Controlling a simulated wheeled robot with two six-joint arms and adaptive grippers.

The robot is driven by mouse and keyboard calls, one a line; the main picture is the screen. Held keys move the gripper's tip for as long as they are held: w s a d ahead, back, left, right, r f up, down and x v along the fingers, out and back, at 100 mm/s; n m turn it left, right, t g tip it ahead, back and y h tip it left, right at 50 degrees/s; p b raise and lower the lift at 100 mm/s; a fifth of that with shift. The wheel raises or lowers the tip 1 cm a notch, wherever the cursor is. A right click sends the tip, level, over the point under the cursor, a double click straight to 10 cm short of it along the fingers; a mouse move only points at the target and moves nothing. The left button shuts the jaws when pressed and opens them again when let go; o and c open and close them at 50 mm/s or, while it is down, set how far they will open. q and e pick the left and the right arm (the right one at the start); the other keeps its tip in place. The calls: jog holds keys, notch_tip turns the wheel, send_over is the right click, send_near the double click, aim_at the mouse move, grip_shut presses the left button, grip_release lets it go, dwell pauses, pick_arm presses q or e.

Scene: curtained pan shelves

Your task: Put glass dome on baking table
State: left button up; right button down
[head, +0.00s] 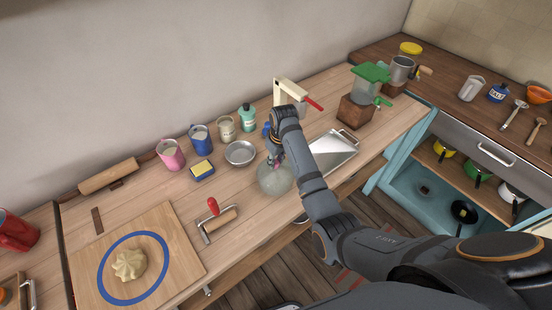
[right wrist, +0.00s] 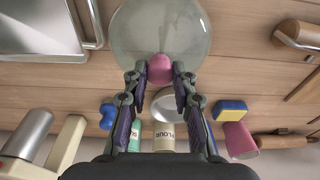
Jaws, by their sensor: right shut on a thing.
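The glass dome (head: 272,182) is clear and round with a pink knob (right wrist: 160,69). My right gripper (right wrist: 160,75) is shut on that knob, between its two fingertips. In the head view my right gripper (head: 276,156) is at the dome's top, partly hidden by my arm. The dome is over the front middle part of the wooden baking table (head: 250,205); I cannot tell whether it touches the top. A pale dough lump (head: 129,264) sits inside a blue ring (head: 103,285) on a wooden board (head: 185,240) at the left. My left gripper is not in view.
A sponge (head: 202,170) and several canisters line the back.

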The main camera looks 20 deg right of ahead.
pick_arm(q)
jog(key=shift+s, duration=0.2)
pick_arm(e)
jog(key=shift+f, duration=0.2)
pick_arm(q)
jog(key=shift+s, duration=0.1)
pick_arm(e)
jog(key=c, duration=1)
grip_release()
jog(key=c, duration=0.4)
